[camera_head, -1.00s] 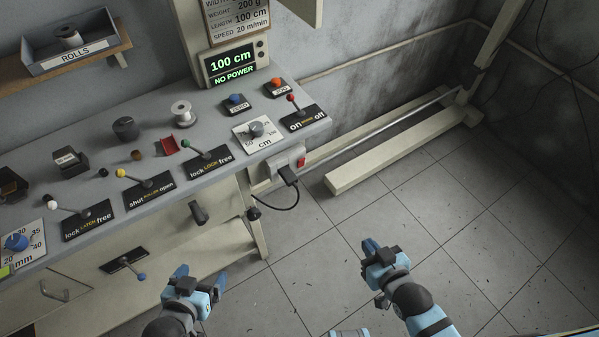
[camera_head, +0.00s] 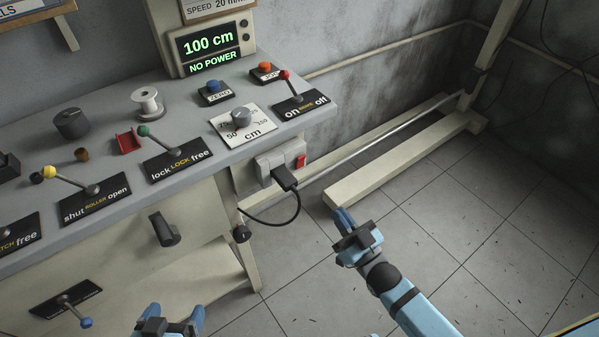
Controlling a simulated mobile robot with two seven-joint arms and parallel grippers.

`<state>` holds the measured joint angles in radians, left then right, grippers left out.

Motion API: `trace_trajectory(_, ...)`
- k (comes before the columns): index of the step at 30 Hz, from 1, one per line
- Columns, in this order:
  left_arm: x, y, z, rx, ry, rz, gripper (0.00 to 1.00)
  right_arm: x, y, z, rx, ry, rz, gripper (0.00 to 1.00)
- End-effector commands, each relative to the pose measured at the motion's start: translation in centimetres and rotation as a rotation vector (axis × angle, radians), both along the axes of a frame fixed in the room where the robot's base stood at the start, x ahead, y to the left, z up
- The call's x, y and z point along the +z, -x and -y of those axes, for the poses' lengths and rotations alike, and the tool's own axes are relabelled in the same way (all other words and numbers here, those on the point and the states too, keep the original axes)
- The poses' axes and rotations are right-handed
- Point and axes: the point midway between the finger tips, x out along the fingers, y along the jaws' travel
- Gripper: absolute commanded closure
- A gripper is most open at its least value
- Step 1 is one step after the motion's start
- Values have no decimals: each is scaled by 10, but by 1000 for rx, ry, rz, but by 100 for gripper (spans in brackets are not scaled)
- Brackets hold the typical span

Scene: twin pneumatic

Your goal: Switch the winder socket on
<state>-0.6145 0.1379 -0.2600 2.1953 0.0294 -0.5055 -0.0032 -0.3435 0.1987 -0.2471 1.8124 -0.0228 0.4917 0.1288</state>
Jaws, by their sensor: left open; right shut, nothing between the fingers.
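The display (camera_head: 209,48) reads "100 cm" and "NO POWER". My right gripper (camera_head: 345,222) is shut and empty, below and to the right of the socket, apart from it. My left gripper (camera_head: 172,318) is open and empty at the bottom edge, partly cut off.
The bench top carries levers, including the on/off brake lever (camera_head: 293,86), a cm dial (camera_head: 242,118) and blue and red buttons. A pale floor beam (camera_head: 400,160) lies behind my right gripper.

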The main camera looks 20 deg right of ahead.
Motion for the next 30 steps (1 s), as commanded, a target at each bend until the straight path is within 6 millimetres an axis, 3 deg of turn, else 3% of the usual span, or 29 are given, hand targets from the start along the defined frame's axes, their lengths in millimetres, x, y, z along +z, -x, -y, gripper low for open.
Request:
trace_trajectory(14, 0, 0, 0, 0, 0, 1, 12, 3, -7, -2, 1, -1, 5, 100)
trace_trajectory(30, -5, -1, 1, -1, 10, 7, 12, 38, -99, -36, 0, -2, 6, 100)
